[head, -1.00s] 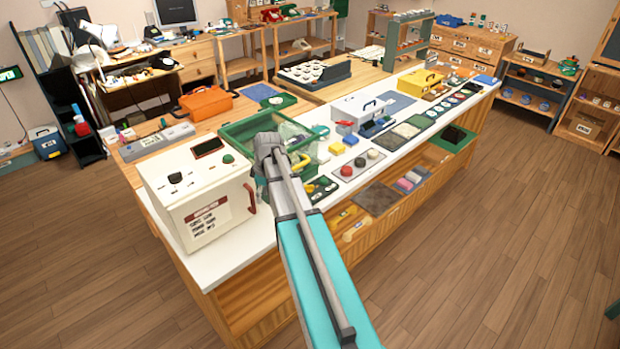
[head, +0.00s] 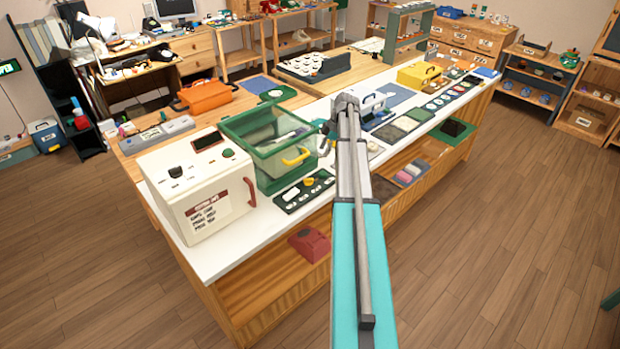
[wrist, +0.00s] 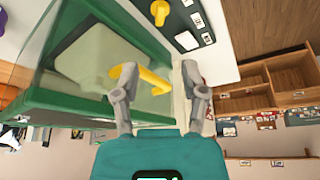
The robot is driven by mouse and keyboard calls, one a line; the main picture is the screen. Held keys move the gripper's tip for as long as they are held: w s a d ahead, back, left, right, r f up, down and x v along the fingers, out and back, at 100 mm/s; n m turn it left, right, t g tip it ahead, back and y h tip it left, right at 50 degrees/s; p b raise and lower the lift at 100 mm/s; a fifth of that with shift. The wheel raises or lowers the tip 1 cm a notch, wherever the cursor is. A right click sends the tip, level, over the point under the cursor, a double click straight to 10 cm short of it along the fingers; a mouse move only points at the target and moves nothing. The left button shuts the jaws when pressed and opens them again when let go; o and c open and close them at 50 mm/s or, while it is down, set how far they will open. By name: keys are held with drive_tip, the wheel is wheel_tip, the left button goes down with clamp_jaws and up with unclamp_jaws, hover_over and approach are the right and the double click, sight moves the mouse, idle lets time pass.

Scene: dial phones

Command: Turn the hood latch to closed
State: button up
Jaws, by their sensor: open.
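The hood is a clear case with a green frame (head: 262,150) on the white counter. Its latch, a yellow lever (head: 296,158), is on the side of the case facing the counter's front edge. In the wrist view the yellow latch (wrist: 150,80) lies slanted across the gap between my fingers, its left end close to the left finger. My gripper (wrist: 159,70) is open and holds nothing. Whether a finger touches the latch, I cannot tell. In the head view my gripper is mostly hidden by my arm, just right of the case.
A dark panel (head: 290,195) with a yellow knob (head: 308,182) lies in front of the case. A white control box (head: 180,205) with a red handle stands to its left. Farther right, the counter holds a white box, a yellow box (head: 418,75) and several trays.

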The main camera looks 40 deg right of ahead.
sight(308, 181)
drive_tip(key=shift+a+f, duration=0.1)
idle(0.3)
drive_tip(key=b+x, duration=1.2)
drive_tip(key=x, duration=0.1)
drive_tip(key=shift+w+a+f+b, duration=0.1)
drive_tip(key=shift+f+b, duration=0.2)
drive_tip(key=shift+b, duration=0.1)
idle(0.3)
drive_tip(key=shift+c, duration=0.3)
